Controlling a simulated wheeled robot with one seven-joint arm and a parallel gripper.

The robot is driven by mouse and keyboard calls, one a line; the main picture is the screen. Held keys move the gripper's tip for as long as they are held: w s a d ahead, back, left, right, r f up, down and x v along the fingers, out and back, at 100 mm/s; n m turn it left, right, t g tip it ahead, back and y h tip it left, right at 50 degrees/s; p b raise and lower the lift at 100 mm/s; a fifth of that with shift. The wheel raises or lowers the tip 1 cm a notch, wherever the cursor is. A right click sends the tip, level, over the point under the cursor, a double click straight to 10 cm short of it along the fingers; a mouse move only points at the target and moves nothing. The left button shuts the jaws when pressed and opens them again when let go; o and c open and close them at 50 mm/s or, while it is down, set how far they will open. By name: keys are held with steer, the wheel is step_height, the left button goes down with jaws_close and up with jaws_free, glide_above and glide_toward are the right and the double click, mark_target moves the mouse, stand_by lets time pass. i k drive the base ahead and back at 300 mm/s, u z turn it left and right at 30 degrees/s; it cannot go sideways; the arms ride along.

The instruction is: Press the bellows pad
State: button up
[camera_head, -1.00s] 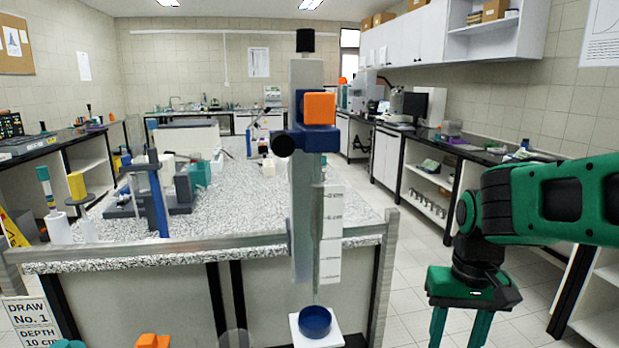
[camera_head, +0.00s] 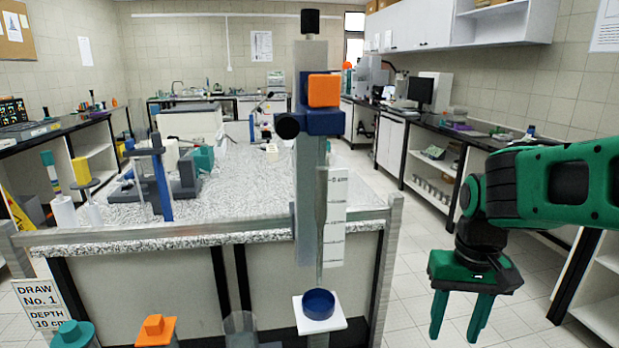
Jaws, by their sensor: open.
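My gripper (camera_head: 453,330) hangs at the lower right, its two green fingers pointing down and apart. It is empty, over the floor to the right of the bench. I cannot tell for certain which part is the bellows pad. A dark blue round cup or pad (camera_head: 318,303) sits on a white square plate (camera_head: 334,323) at the lower middle, below an upright grey column (camera_head: 308,200) with an orange block (camera_head: 323,90) on a blue carriage. My gripper is apart from it, to its right. A white scale strip (camera_head: 335,220) hangs beside the column.
A speckled bench (camera_head: 240,200) fills the middle, with blue and grey apparatus (camera_head: 160,185) on its left. An orange-topped piece (camera_head: 155,330) and a teal knob (camera_head: 74,333) stand low in front. A sign (camera_head: 40,303) reads "DRAW No. 1". Tiled floor (camera_head: 405,290) is clear between column and gripper.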

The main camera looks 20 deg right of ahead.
mark_target(324, 90)
steer(key=k, duration=1)
steer(key=z, duration=0.85)
steer(key=i, duration=0.45)
steer(key=u, duration=0.05)
